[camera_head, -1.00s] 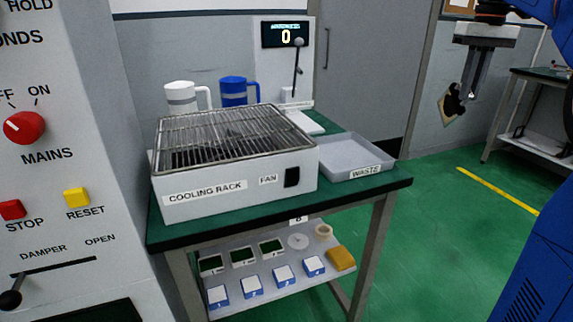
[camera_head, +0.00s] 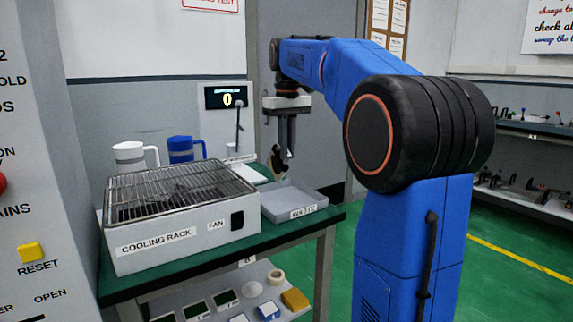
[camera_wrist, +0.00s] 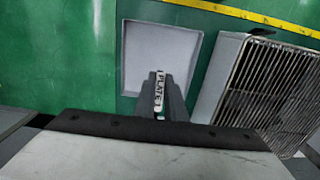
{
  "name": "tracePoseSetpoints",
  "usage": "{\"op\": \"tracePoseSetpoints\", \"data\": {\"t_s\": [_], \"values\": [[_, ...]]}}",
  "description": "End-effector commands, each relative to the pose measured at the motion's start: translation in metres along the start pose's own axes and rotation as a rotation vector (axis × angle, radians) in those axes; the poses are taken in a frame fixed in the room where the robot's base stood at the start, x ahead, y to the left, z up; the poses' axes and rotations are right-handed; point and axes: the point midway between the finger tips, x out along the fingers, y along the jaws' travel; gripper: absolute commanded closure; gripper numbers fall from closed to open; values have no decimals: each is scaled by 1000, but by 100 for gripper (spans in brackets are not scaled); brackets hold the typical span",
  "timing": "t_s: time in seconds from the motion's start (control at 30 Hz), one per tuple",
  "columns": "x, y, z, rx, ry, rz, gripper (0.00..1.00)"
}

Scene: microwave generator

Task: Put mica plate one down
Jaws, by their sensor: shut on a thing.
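My gripper (camera_head: 285,152) is shut on mica plate one (camera_head: 277,164), a small tan and dark piece seen nearly edge-on in the head view. In the wrist view the plate's top edge (camera_wrist: 159,92) reads "PLATE 1" and sits between the grey fingers. In the head view the plate appears above the back of the grey waste tray (camera_head: 322,206). The wrist view shows the tray (camera_wrist: 128,60) just beyond the fingers, its visible floor empty. Height above the tray is hard to tell.
The cooling rack (camera_head: 165,252), with its wire grid, stands left of the tray on the green table. White (camera_head: 130,157) and blue (camera_head: 182,150) mugs and a display post (camera_head: 225,99) stand behind. A lower shelf holds several small items.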

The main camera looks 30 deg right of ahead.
Motion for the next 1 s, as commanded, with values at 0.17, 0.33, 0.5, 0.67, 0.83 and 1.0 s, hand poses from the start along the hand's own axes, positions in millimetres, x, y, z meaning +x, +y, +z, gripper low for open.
{"op": "tracePoseSetpoints", "data": {"t_s": [0.17, 0.33, 0.5, 0.67, 0.83, 1.0], "values": [[23, 0, 1, 0, -2, -1, 100], [39, 0, 0, 0, 0, 0, 100], [40, 0, 0, 0, 1, 0, 100], [41, 0, 0, 0, 0, 0, 100], [45, 0, 0, 0, -1, 0, 100], [46, 0, 0, 0, -1, 0, 71]]}}
